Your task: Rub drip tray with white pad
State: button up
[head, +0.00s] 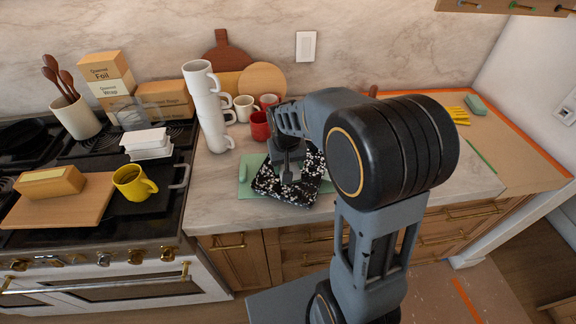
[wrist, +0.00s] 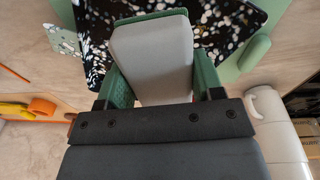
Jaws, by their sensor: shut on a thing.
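A black tray with white speckles (head: 270,187), seemingly the drip tray, lies on a pale green board (head: 246,187) on the counter. The wrist view shows the speckled surface (wrist: 232,22) beyond the pad and the green board (wrist: 235,67) at its edge. My gripper (head: 287,172) points down over the tray. In the wrist view my gripper (wrist: 162,84) is shut on the white pad (wrist: 152,50), which has a green edge and sits between the green fingers. The pad is over the tray; its underside is hidden, so I cannot tell whether they touch. The pad is not clear in the head view.
A tall stack of white mugs (head: 207,105) stands close behind left of the tray, with a red mug (head: 260,126) behind. The stove (head: 90,260) is at left with a yellow mug (head: 133,182). The counter to the right (head: 440,155) is mostly clear.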

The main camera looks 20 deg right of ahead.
aim_at(308, 161)
notch_tip(308, 161, down, 6)
jog(key=b, duration=0.4)
jog(key=shift+f+b, duration=0.1)
jog(key=shift+b, duration=0.2)
jog(key=w+d+p, duration=0.1)
jog(key=w+d, duration=0.1)
jog(key=d, duration=0.1)
jog(key=w+d, duration=0.3)
jog(key=w+d+r+p, duration=0.1)
jog(key=w+d, duration=0.1)
jog(key=d, duration=0.2)
jog(key=shift+w+p, duration=0.3)
jog(key=shift+p, duration=0.05)
jog(key=s+a, duration=0.2)
jog(key=s, duration=0.1)
jog(key=s+a+b, duration=0.1)
jog(key=s+a, duration=0.2)
jog(key=s+a+b, duration=0.1)
jog(key=s+a, duration=0.1)
jog(key=s, duration=0.1)
jog(key=shift+s+a, duration=0.3)
jog(key=shift+a, duration=0.05)
jog(key=shift+f, duration=0.1)
jog(key=shift+f+b, duration=0.35)
jog(key=shift+f, duration=0.05)
